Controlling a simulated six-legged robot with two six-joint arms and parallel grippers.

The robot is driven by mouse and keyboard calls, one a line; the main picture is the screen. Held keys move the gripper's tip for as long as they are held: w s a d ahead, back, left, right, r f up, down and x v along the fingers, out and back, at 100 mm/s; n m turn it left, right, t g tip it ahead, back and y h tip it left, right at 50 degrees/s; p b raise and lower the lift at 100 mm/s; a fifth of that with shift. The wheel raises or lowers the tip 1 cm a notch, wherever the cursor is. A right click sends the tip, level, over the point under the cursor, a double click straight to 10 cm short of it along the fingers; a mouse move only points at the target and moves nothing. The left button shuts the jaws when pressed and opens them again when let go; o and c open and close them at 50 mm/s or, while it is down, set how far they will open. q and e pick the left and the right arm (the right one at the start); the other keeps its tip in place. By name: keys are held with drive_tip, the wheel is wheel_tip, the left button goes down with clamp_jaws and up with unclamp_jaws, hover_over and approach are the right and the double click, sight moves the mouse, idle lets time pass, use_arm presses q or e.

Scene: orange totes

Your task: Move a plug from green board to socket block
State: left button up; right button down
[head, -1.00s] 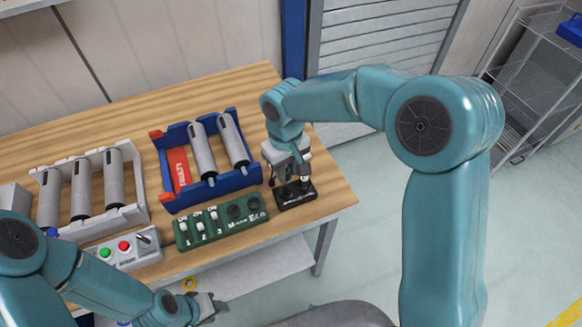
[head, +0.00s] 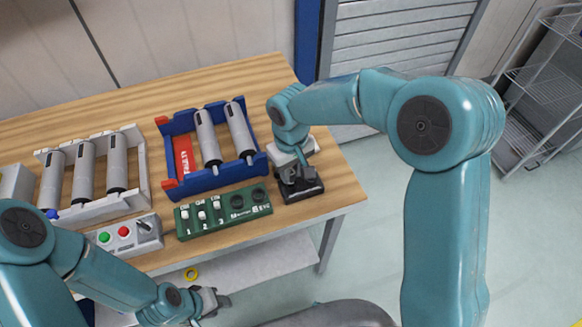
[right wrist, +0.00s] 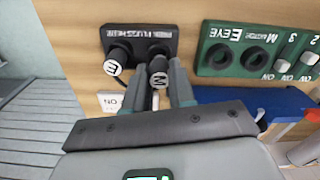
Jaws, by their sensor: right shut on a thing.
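The black socket block (head: 312,188) sits near the table's right front corner, under my right gripper (head: 290,178). In the right wrist view the block (right wrist: 168,32) has a plug marked E (right wrist: 113,68) at its left socket. A plug marked M (right wrist: 158,78) is between the fingers of my right gripper (right wrist: 155,82), which is shut on it at the other socket. How deep it sits is hidden. The green board (head: 225,218) lies beside the block; its two plug holes look empty. My left gripper (head: 212,302) is low in front of the table; its jaws are too small to read.
A blue tote (head: 205,183) with a red label and two grey cylinders stands behind the board. A white rack (head: 140,165) with several grey cylinders and a control box with buttons (head: 125,240) are to the left. The wooden table (head: 215,88) is bare at the back.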

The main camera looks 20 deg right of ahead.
drive_tip(key=shift+d, duration=0.1)
drive_tip(key=shift+w, duration=0.25)
drive_tip(key=shift+s, duration=0.2)
drive_tip(key=shift+w+f+b, duration=0.15)
drive_tip(key=shift+f+b, duration=0.6)
drive_tip(key=shift+f, duration=0.2)
